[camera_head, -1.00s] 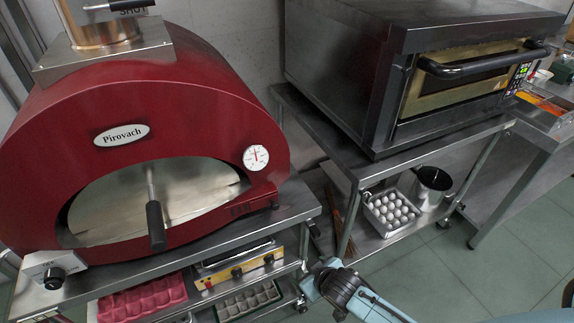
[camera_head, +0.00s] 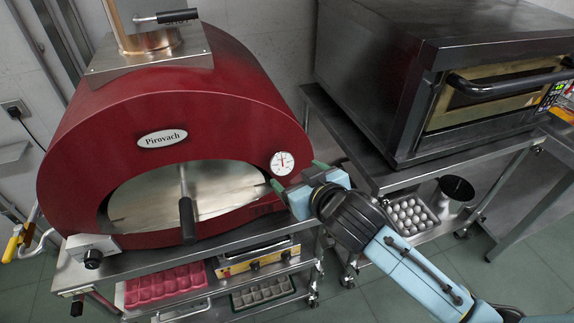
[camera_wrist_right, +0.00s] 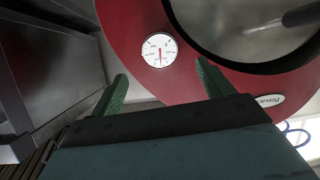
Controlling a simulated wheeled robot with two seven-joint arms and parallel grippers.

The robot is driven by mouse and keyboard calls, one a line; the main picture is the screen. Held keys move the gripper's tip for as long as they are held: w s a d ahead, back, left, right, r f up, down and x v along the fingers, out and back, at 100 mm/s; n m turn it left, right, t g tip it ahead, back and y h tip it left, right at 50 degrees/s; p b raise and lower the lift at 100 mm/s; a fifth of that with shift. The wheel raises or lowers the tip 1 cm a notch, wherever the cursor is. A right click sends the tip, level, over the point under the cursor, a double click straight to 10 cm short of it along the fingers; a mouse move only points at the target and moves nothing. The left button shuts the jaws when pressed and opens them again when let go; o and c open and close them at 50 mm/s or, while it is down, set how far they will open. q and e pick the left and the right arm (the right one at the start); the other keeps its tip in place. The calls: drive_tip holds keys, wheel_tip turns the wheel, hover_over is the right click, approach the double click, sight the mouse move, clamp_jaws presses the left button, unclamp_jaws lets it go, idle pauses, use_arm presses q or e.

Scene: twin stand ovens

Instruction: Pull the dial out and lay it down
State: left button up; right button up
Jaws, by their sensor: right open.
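The dial (camera_head: 282,163) is a round white gauge with a red needle, set in the front of the red oven (camera_head: 200,112) to the right of its mouth. It also shows in the right wrist view (camera_wrist_right: 160,50), beyond the fingertips and between their lines. My right gripper (camera_head: 297,175) is open, its green fingers just below and beside the dial in the head view. In the right wrist view the two green fingers (camera_wrist_right: 160,82) are spread with nothing between them. Whether a fingertip touches the oven front cannot be told. My left gripper is not in view.
A pink egg tray (camera_head: 165,287) and a grey tray (camera_head: 263,291) lie on the shelf below. The steel stand top (camera_head: 225,250) has a narrow bare front strip.

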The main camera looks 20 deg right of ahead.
sight(282, 164)
drive_tip(key=x, duration=0.8)
drive_tip(key=shift+w+f, duration=0.15)
drive_tip(key=shift+w, duration=0.05)
drive_tip(key=c, duration=1.1)
drive_tip(key=shift+o, duration=0.2)
drive_tip(key=shift+s, duration=0.15)
drive_tip(key=shift+a+p+v, duration=0.15)
drive_tip(key=shift+p+v, duration=0.75)
drive_tip(key=shift+v, duration=0.1)
drive_tip(key=shift+a+p+v, duration=0.1)
drive_tip(key=shift+p+v, duration=0.75)
drive_tip(key=shift+v, duration=0.2)
drive_tip(key=shift+s+r, duration=0.1)
drive_tip(key=shift+r, duration=0.15)
drive_tip(key=shift+s+r+p, duration=0.1)
drive_tip(key=shift+s+p, duration=0.2)
